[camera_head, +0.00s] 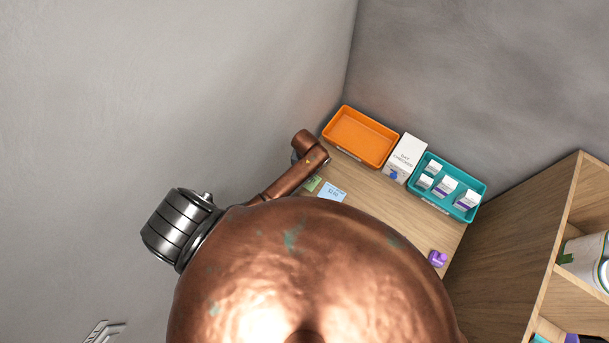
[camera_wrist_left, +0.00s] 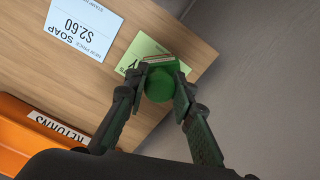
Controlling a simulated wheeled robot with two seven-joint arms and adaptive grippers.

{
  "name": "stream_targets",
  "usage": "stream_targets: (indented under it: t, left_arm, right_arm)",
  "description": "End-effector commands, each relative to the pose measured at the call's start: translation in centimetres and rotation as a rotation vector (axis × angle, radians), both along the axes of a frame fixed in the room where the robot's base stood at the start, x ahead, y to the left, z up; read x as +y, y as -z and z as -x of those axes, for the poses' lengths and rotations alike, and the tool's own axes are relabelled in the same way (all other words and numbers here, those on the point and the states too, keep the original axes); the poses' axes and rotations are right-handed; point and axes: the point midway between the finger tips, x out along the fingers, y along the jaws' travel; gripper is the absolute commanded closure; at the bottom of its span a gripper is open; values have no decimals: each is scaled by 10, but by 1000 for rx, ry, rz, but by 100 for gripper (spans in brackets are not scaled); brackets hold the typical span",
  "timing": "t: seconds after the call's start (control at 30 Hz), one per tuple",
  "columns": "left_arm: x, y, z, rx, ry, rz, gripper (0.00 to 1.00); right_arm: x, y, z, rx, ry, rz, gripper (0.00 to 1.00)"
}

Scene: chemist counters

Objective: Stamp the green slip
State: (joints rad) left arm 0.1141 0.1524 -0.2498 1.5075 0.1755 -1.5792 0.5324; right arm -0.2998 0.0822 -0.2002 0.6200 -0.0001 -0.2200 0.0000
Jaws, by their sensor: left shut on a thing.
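In the left wrist view my left gripper (camera_wrist_left: 162,95) is shut on a green stamp (camera_wrist_left: 159,84), held between its two fingers. The stamp is over the lower part of the green slip (camera_wrist_left: 150,48) and hides part of it. I cannot tell whether the stamp touches the slip. The slip lies on the wooden counter near its edge. In the head view a small part of the green slip (camera_head: 312,183) shows beside my left arm, and my left gripper is hidden there. My right gripper is not in view.
A blue price slip (camera_wrist_left: 84,27) lies next to the green one. An orange tray (camera_wrist_left: 15,108), marked RETURNS, stands close by. In the head view are a white box (camera_head: 407,152), a teal tray (camera_head: 472,215) of small boxes, a purple stamp (camera_head: 437,258) and wooden shelves (camera_head: 556,225).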

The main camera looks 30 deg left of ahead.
Motion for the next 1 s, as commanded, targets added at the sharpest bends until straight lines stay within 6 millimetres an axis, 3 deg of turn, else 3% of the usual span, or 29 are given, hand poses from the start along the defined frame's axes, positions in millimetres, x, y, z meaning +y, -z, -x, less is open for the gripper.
stream_targets:
  t: [0.53, 1.0]
  left_arm:
    - [0, -41, -1, -3, 0, 0, 93]
    - [0, -45, -1, -2, 0, -1, 93]
  right_arm:
    - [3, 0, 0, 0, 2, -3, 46]
    - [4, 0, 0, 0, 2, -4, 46]
